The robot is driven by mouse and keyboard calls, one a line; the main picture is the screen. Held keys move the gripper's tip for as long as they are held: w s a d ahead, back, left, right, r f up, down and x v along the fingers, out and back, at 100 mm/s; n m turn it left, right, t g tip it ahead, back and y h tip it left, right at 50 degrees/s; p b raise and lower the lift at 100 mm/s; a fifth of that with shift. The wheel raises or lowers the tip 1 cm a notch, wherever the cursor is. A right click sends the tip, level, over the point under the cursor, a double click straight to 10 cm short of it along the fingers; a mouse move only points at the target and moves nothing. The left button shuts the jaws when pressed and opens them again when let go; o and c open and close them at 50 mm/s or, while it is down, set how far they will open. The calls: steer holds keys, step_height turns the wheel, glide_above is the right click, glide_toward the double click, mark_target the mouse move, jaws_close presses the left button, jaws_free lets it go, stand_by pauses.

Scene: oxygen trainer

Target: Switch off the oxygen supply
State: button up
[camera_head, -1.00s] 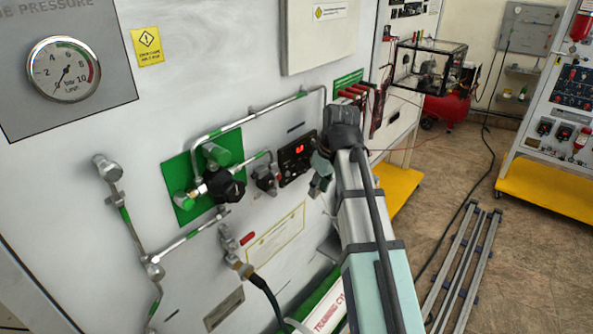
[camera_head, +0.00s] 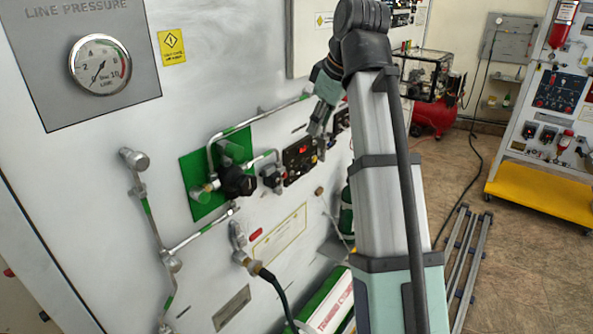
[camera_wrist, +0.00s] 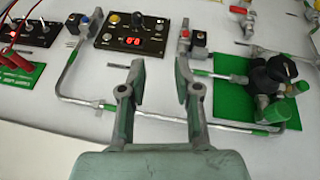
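A green plate (camera_head: 201,203) on the white panel carries pipe fittings and a black knob (camera_head: 235,181). The knob also shows at the right in the wrist view (camera_wrist: 273,76), beside green-capped fittings. A black control box (camera_head: 298,158) with a lit red display sits right of the plate; it shows at the upper left of centre in the wrist view (camera_wrist: 152,32). My gripper (camera_head: 318,130) is in front of the panel near this box. In the wrist view my gripper (camera_wrist: 160,62) has its fingers apart with nothing between them, away from the knob.
Metal pipes (camera_head: 204,231) run along the panel around the plate. A round pressure gauge (camera_head: 100,65) is at the upper left. A small black valve block (camera_head: 272,178) sits between plate and control box. A hose fitting (camera_head: 240,245) is below. Metal rails (camera_head: 463,270) lie on the floor at right.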

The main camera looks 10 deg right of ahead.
mark_target(297, 173)
steer(key=p+x, duration=0.4)
steer(key=x, duration=1.2)
steer(key=shift+w+f, duration=0.15)
steer(key=shift+f, duration=0.2)
jaws_close()
